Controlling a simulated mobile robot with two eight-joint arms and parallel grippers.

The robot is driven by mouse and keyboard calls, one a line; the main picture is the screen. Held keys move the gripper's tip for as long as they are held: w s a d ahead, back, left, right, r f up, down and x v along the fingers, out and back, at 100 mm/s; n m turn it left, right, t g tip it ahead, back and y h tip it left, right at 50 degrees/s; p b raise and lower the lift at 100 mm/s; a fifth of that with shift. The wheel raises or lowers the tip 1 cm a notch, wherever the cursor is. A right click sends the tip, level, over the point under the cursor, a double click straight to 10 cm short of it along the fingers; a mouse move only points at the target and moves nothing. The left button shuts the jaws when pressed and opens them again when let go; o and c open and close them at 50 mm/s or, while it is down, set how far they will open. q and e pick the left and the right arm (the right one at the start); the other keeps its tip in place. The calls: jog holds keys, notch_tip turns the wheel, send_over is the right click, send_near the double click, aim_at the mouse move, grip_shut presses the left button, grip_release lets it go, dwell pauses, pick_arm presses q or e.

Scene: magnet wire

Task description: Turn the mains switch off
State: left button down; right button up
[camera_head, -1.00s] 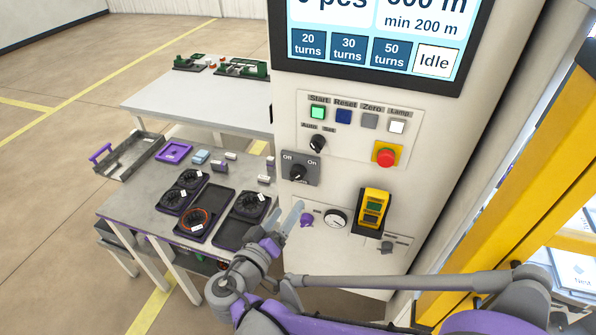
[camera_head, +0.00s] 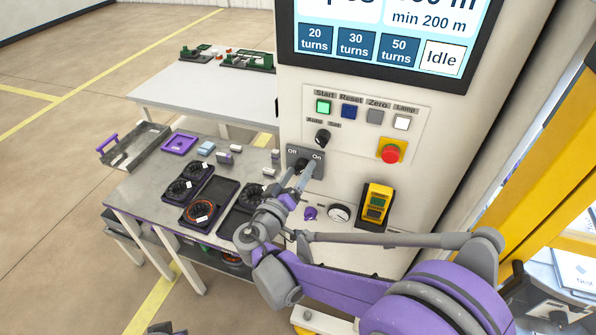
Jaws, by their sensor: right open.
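Above the switch are a small selector knob (camera_head: 322,137), a row of buttons and a red emergency stop (camera_head: 390,151). Below are a purple knob (camera_head: 311,213), a gauge (camera_head: 339,212) and a yellow box (camera_head: 376,202).

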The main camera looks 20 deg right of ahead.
grip_shut()
dwell(0.4)
jog(key=shift+n, duration=0.3)
jog(key=n+b, duration=0.1)
jog(key=n, duration=0.2)
jog(key=shift+f, duration=0.15)
jog(key=n+b, duration=0.1)
jog(key=n, duration=0.4)
jog(key=shift+f+t, duration=0.1)
jog(key=shift+t, duration=0.2)
jog(key=shift+s+n+t+b, duration=0.15)
jog(key=shift+n+b, duration=0.3)
jog(key=shift+n, duration=1.55)
jog(key=shift+w+n+t+b, duration=0.15)
jog(key=shift+n+b, duration=0.25)
jog(key=shift+n, duration=1.6)
jog(key=shift+s, duration=0.1)
